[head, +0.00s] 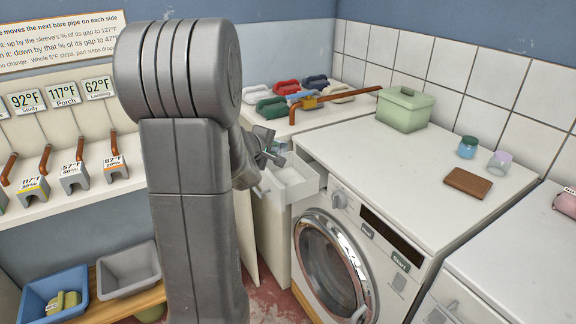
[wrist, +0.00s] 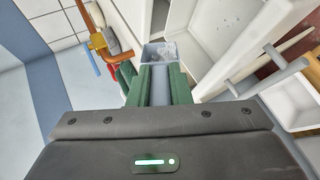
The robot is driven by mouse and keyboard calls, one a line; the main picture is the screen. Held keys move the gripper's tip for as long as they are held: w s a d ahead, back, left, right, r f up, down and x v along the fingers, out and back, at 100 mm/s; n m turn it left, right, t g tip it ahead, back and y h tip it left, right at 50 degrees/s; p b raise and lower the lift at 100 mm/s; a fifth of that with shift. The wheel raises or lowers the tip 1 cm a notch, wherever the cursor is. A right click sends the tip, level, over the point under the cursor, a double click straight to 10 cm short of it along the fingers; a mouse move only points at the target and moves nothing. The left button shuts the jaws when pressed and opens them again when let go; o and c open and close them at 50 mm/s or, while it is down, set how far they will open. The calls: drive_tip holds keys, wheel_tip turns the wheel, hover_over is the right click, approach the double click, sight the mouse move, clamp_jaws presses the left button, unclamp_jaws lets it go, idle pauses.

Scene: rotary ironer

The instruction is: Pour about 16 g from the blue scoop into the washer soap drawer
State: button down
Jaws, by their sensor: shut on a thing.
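My gripper (wrist: 160,85) is shut on the grey-blue handle of the scoop (wrist: 158,54), between its green finger pads. The scoop's small square bowl shows pale contents in the wrist view; how much is in it I cannot tell. The white washer soap drawer (head: 300,189) is pulled out at the washer's upper left. In the wrist view the drawer (wrist: 206,68) lies just right of the bowl, with pale compartments. In the head view my gripper (head: 270,158) is above the drawer's left end; my arm hides part of it and the scoop cannot be made out.
The washer (head: 340,260) has a round door and a white top with a green lidded box (head: 404,109), a brown block (head: 468,183) and two small jars. Bins stand at lower left.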

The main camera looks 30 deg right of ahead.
drive_tip(key=shift+s+d+f+m+t+y+b, duration=0.1)
drive_tip(key=shift+s+d+m+t+y+b, duration=0.3)
drive_tip(key=shift+b, duration=1.95)
drive_tip(key=shift+s+d+f+m+t+y+b, duration=0.15)
drive_tip(key=shift+s+m+t+b, duration=0.3)
drive_tip(key=shift+b, duration=1.85)
drive_tip(key=shift+s+d+f+m+t+y+b, duration=0.15)
drive_tip(key=shift+s+d+m+t+b, duration=0.3)
drive_tip(key=shift+b, duration=1.5)
drive_tip(key=shift+s+d+f+m+t+y+b, duration=0.2)
drive_tip(key=shift+m+t+b, duration=0.35)
drive_tip(key=shift+b, duration=1.4)
